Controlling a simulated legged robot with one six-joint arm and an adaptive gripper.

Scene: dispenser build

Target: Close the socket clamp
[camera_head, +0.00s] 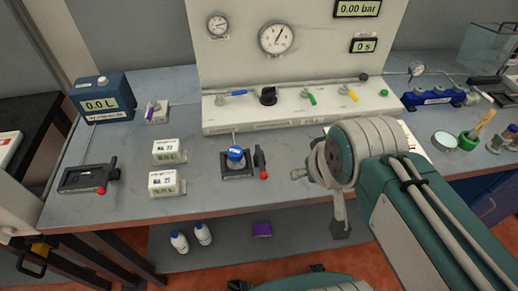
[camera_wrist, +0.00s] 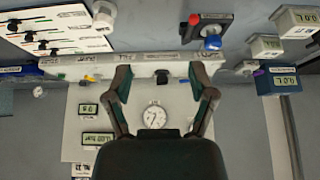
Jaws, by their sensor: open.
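A dark socket with a clamp (camera_head: 240,171) sits on the bench in front of the panel. A blue-topped item (camera_head: 236,155) stands in it, and a dark lever with a red knob (camera_head: 263,175) is at its right side. The same clamp (camera_wrist: 215,22) shows upside down at the top of the wrist view, beside its red knob (camera_wrist: 194,19). A second dark fixture with a red knob (camera_head: 88,179) lies at the far left and looks empty. My gripper (camera_wrist: 160,78) is open and empty, apart from the clamp. In the head view my arm's wrist largely hides it.
The panel (camera_head: 300,115) with gauges and coloured valves stands behind the socket. Two white boxes (camera_head: 166,151) (camera_head: 166,183) lie to its left. A blue tank (camera_head: 102,97) is at the back left. Small items crowd the right bench. Bench between boxes and socket is clear.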

